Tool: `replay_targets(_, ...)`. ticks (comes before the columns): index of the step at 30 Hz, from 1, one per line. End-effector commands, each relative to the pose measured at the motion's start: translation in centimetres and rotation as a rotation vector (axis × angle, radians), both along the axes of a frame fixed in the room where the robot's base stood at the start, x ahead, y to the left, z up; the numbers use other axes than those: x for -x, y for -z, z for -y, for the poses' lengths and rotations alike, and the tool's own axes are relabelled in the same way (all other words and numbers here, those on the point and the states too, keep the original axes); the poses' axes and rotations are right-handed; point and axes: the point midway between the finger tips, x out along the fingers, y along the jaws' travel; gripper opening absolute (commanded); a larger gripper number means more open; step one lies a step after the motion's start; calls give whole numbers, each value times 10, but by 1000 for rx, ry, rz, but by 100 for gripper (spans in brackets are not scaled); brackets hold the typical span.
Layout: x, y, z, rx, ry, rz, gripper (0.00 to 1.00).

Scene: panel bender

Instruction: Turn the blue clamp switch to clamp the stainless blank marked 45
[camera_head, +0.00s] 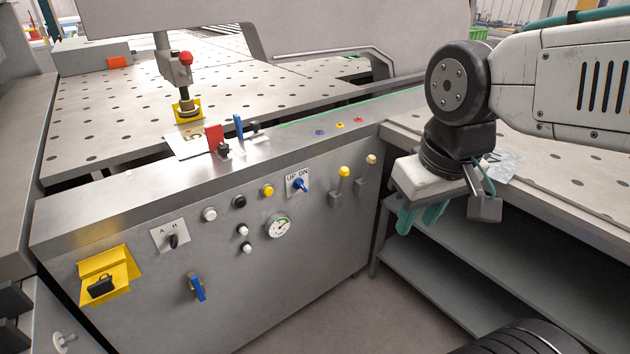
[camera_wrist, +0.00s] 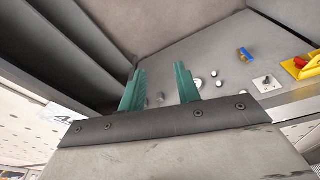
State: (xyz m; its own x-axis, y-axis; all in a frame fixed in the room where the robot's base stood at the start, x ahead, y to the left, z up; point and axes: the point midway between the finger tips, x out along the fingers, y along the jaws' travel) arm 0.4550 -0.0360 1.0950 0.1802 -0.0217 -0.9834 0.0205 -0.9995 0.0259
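My gripper (camera_head: 420,216) hangs pointing down at the right, in front of the right-hand table and well apart from the control panel. Its two green fingers (camera_wrist: 160,88) are spread with nothing between them. A blue knob (camera_head: 298,184) sits on a white plate marked UP DN on the panel front. A separate blue lever (camera_head: 197,287) is lower left on the panel; it also shows in the wrist view (camera_wrist: 245,54).
The grey panel carries a gauge (camera_head: 279,226), several buttons, an A/H selector (camera_head: 172,239) and a yellow holder (camera_head: 108,272). A shelf (camera_head: 450,270) stands below the right table. The floor before the panel looks clear.

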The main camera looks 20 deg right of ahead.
Motion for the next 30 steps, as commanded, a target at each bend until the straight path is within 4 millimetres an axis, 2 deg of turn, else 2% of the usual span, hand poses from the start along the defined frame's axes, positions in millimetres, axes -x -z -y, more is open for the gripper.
replay_targets(5,-92,21,13,62,-78,155,33)
replay_targets(6,-116,27,15,79,-103,200,33)
replay_targets(12,-226,63,24,153,-244,427,33)
replay_targets(18,-313,109,23,202,-390,659,33)
replay_targets(21,-345,136,19,213,-459,778,33)
replay_targets(24,-369,165,13,217,-521,899,33)
replay_targets(27,-384,193,5,214,-572,1025,33)
replay_targets(30,-390,219,-2,206,-606,1147,33)
